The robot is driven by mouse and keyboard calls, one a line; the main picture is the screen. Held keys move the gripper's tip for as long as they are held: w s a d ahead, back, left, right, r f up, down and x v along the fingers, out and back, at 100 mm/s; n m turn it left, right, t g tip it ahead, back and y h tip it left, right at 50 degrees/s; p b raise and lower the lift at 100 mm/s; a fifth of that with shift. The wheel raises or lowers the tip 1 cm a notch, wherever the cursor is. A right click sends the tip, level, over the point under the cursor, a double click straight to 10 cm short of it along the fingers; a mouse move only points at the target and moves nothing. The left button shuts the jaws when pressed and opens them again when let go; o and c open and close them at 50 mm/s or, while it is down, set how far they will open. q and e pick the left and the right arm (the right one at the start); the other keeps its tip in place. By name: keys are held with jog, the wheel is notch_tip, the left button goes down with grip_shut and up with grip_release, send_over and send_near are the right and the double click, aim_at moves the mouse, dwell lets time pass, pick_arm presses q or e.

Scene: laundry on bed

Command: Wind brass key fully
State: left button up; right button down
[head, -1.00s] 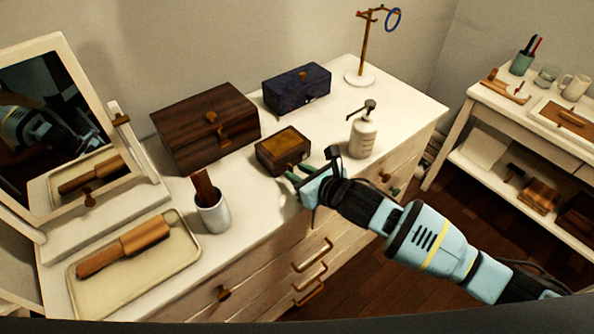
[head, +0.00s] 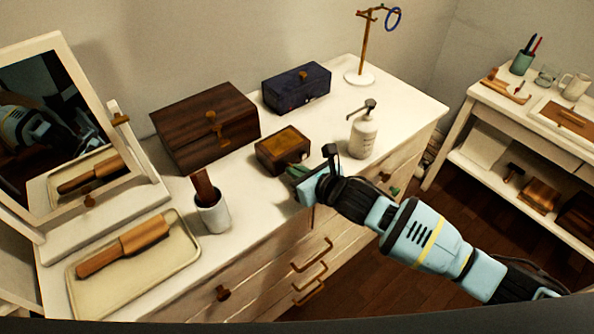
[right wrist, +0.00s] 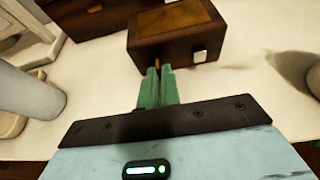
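The small brown wooden box (head: 284,148) with a golden lid panel sits on the white dresser top. It also shows in the right wrist view (right wrist: 176,42), with a pale square plate on its front face. A small part of the brass key (right wrist: 155,63) shows at that face. My right gripper (right wrist: 159,74) has its green fingers close together around the key, just in front of the box. The fingers hide most of the key. In the head view the right gripper (head: 296,173) reaches in from the right. My left gripper is not in view.
Behind stand a large brown box (head: 203,130) and a dark blue box (head: 297,90). A pump bottle (head: 363,137) stands right of the small box. A white cup (head: 213,214) and a tray (head: 180,262) with a brush are at left.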

jog(key=shift+w+d+m+g+y, duration=0.15)
jog(key=shift+m+g+y, duration=0.25)
jog(key=shift+m, duration=0.6)
jog(key=shift+f+m+g+y+b, duration=0.2)
jog(key=shift+m+g+y+b, duration=0.2)
jog(key=shift+m+y, duration=0.65)
jog(key=shift+m, duration=0.35)
jog(key=c, duration=1.6)
grip_release()
jog(key=shift+r, duration=0.1)
jog(key=v, duration=0.8)
